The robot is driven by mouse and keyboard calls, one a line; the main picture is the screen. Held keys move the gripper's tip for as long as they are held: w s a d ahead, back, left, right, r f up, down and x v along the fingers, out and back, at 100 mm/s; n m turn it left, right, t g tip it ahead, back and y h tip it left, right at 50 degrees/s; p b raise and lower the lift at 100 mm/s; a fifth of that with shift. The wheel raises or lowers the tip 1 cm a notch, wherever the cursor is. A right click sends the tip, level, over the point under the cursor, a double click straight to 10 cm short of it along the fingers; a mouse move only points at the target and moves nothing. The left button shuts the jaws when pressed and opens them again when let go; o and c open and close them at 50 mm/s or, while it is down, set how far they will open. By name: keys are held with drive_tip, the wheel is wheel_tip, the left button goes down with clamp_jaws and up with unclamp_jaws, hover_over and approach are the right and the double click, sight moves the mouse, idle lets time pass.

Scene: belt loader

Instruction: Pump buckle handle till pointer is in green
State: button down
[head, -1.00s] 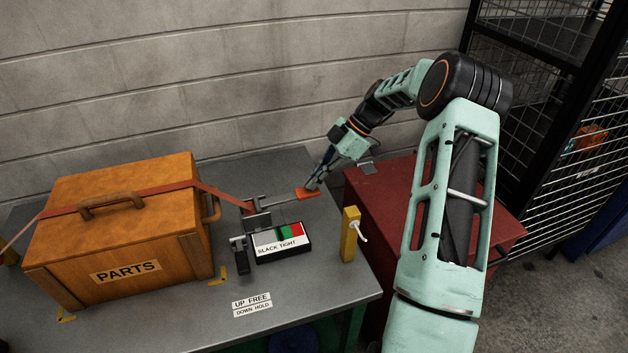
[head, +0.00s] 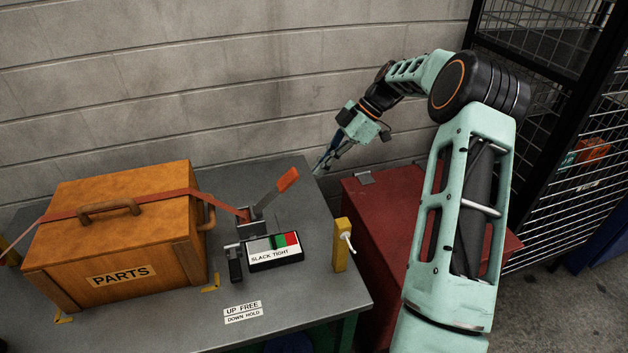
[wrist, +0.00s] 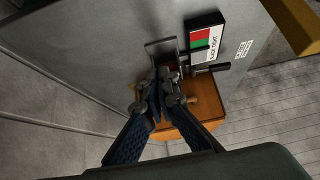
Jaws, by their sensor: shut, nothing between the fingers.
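The buckle handle (head: 268,198) slants up and right from the metal buckle (head: 252,226), with an orange-red grip (head: 288,179) at its free end. My gripper (head: 318,172) is shut and empty, to the right of the grip and apart from it. In the wrist view the shut fingers (wrist: 160,88) cover part of the buckle area. The SLACK TIGHT gauge (head: 268,256) has grey, green and red fields; I cannot make out its pointer clearly. A red strap (head: 165,192) runs from the buckle over the wooden PARTS box (head: 150,250).
A small black lever (head: 235,268) hangs beside the gauge, behind the UP FREE / DOWN HOLD label (head: 243,312). A yellow post (head: 341,245) with a white hook stands at the bench's right edge. A red cabinet (head: 390,220) is beyond it; a block wall is behind.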

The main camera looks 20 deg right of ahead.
drive_tip(key=v, duration=0.5)
drive_tip(key=shift+d, duration=0.15)
idle(1.4)
